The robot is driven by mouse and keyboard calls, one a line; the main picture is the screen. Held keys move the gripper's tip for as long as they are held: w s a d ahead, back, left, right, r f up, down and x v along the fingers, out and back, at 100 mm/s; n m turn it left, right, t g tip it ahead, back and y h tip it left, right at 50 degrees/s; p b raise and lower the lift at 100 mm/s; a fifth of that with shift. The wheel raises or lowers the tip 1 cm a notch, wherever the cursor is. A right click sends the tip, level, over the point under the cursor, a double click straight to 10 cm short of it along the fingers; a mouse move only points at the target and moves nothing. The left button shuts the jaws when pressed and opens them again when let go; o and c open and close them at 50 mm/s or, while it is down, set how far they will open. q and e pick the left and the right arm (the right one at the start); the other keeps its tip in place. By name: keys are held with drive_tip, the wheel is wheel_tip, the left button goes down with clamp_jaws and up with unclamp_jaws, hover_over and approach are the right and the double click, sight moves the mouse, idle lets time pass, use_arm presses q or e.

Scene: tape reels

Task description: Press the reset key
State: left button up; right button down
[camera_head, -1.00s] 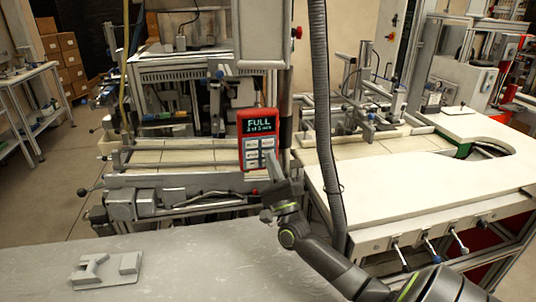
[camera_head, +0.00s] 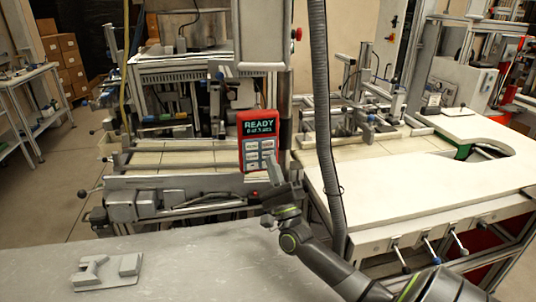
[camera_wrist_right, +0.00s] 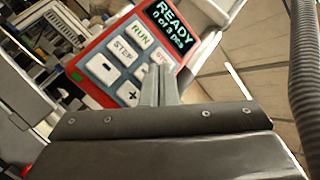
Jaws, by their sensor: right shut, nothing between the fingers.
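The red control box (camera_head: 258,140) hangs upright in the middle of the head view. Its display (camera_head: 258,127) reads READY, with a smaller line that looks like 0 of 3 pcs in the right wrist view (camera_wrist_right: 172,25). Light keys sit below it; RUN (camera_wrist_right: 140,34), STEP (camera_wrist_right: 122,50), minus (camera_wrist_right: 102,69) and plus (camera_wrist_right: 130,94) are readable. A key with red lettering (camera_wrist_right: 164,57) is partly covered by my fingers. No reset label is readable; that key may be hidden. My right gripper (camera_head: 272,165) is shut and empty, its tips at the lower right keys; contact cannot be told. My left gripper is out of view.
A grey ribbed hose (camera_head: 324,110) hangs just right of the box. A grey table (camera_head: 200,265) with a small grey fixture (camera_head: 108,271) lies in front. A white worktop (camera_head: 400,175) stands at right. Machine frames fill the space behind the box.

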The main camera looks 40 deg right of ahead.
drive_tip(key=shift+s, duration=0.1)
drive_tip(key=shift+s+a+p, duration=0.2)
drive_tip(key=shift+s+a, duration=0.2)
drive_tip(key=shift+s, duration=0.35)
drive_tip(key=shift+s+a+p, duration=0.25)
drive_tip(key=shift+s+a, duration=0.2)
drive_tip(key=shift+s, duration=0.25)
drive_tip(key=shift+s+a+p, duration=0.2)
drive_tip(key=shift+s+a, duration=0.2)
drive_tip(key=shift+s, duration=0.35)
